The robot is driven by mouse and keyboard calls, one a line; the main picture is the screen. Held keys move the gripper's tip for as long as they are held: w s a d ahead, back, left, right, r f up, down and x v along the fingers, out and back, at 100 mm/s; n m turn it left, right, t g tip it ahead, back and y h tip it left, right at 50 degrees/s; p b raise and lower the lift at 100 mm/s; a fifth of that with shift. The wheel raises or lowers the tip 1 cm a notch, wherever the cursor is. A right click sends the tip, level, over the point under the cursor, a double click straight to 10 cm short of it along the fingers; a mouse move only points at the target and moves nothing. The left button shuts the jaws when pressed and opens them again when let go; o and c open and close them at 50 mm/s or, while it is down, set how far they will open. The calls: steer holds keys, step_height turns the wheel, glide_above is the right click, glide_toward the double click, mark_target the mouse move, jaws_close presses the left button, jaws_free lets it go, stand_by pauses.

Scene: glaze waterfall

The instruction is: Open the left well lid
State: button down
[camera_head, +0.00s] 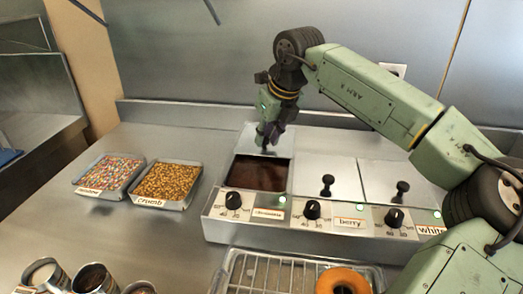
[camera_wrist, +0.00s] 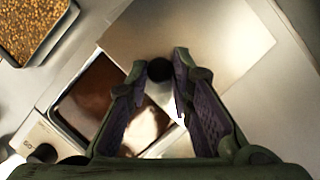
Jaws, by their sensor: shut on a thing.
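The glaze warmer (camera_head: 225,230) has three wells in a row. The left well (camera_head: 258,174) is uncovered and shows dark brown glaze, which also shows in the wrist view (camera_wrist: 98,92). Its lid (camera_head: 252,138) sits behind the opening; in the wrist view the lid (camera_wrist: 215,35) is a flat metal plate with a black knob (camera_wrist: 159,69). My gripper (camera_head: 268,138) is over the lid, its fingers (camera_wrist: 164,80) shut around the knob. The fingers partly hide the knob. Whether the lid touches the warmer top is unclear.
The berry lid (camera_head: 342,178) and white lid (camera_head: 395,180) cover the other wells, with upright black knobs. Dials line the front. Sprinkle tray (camera_head: 108,174) and crumb tray (camera_head: 166,183) stand left. A donut (camera_head: 342,280) lies on a rack in front. Metal cups (camera_head: 92,279) stand front left.

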steer(key=shift+w+d, duration=0.2)
steer(key=shift+w, duration=1.05)
steer(key=c, duration=1.4)
jaws_free()
steer(key=shift+s, duration=0.1)
steer(key=v, duration=1.2)
